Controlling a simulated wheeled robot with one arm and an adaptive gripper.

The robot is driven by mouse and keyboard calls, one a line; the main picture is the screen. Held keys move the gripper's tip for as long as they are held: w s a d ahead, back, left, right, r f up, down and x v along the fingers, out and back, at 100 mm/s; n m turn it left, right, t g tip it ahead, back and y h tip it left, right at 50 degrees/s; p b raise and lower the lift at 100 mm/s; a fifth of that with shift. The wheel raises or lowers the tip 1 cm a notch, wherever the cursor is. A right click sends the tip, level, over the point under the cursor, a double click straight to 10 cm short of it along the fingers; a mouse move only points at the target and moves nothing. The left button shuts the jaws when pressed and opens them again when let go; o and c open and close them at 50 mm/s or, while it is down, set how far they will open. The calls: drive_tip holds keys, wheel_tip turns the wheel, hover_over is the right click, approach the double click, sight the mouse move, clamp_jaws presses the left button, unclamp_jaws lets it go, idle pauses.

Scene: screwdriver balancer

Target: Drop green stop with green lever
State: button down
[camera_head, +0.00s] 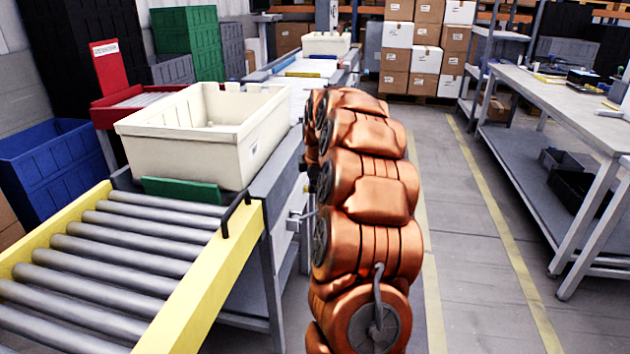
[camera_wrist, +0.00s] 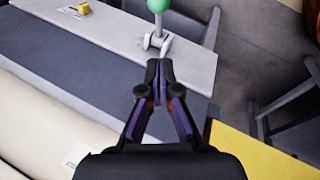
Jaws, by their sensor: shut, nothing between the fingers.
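The green stop (camera_head: 180,191) is a flat green plate standing up at the end of the rollers, in front of a cream tote (camera_head: 205,130). The green lever (camera_wrist: 158,5) shows at the top of the wrist view as a round green knob on a grey stem and bracket. My gripper (camera_wrist: 158,66) is shut and empty. In the wrist view its fingertips point toward the lever's bracket, with a small gap in the picture; I cannot tell the depth. In the head view my arm hides the gripper, and the green knob is not visible.
A yellow-framed roller conveyor (camera_head: 115,250) with empty rollers lies at the left. A black handle (camera_head: 235,212) stands on its frame. A small yellow knob (camera_wrist: 83,8) shows in the wrist view. A workbench (camera_head: 560,105) stands right; the floor (camera_head: 480,240) between is clear.

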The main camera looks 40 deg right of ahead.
approach(318, 211)
drive_tip(key=w+a+f, duration=0.1)
drive_tip(key=w+a, duration=0.1)
drive_tip(key=d+f, duration=0.3)
drive_tip(key=shift+s+d+f, duration=0.1)
drive_tip(key=shift+s+f, duration=0.1)
drive_tip(key=shift+s, duration=0.1)
drive_tip(key=shift+f, duration=0.15)
